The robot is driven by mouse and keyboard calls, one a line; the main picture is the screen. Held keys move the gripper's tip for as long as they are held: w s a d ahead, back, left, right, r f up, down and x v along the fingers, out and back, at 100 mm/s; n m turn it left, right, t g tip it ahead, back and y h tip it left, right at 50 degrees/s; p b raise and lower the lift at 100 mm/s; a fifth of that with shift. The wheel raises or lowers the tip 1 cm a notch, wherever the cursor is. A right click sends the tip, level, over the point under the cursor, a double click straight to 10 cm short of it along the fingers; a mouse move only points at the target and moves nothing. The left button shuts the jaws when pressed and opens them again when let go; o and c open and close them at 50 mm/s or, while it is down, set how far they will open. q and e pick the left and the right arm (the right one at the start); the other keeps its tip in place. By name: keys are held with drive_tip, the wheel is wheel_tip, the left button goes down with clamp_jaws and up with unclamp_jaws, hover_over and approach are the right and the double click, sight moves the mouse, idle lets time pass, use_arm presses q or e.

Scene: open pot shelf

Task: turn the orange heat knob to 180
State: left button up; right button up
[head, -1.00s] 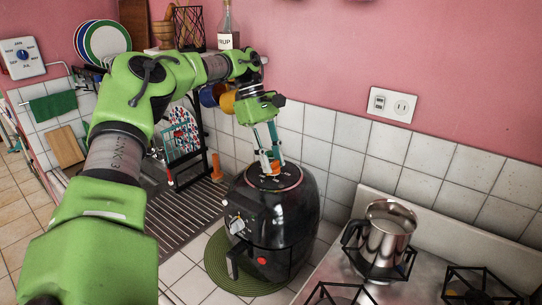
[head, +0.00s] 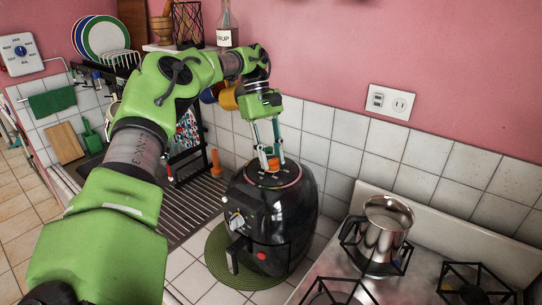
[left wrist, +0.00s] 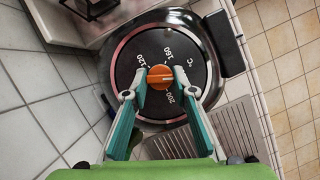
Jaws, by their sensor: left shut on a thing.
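The orange heat knob (head: 270,164) is on top of the black air fryer (head: 292,222). In the left wrist view the knob (left wrist: 160,77) sits at the middle of a dark dial (left wrist: 128,72) marked 120, 160 and 200. A pale line crosses the knob, roughly sideways in that view; the exact reading cannot be told, and no 180 label is legible. My left gripper (left wrist: 160,88) points down from above, its two fingers on either side of the knob and shut on it. My right gripper is not in view.
A steel jug (head: 382,228) stands on the stove (head: 420,286) to the right. The air fryer stands on a round green mat (head: 218,262). A drainer and dish rack are at the left, and the tiled wall (head: 345,158) is close behind.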

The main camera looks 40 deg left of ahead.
use_arm(q)
drive_tip(key=o, duration=1.1)
wheel_tip(320, 180, up, 10)
drive_tip(key=shift+f, duration=0.1)
drive_tip(key=shift+d, duration=0.1)
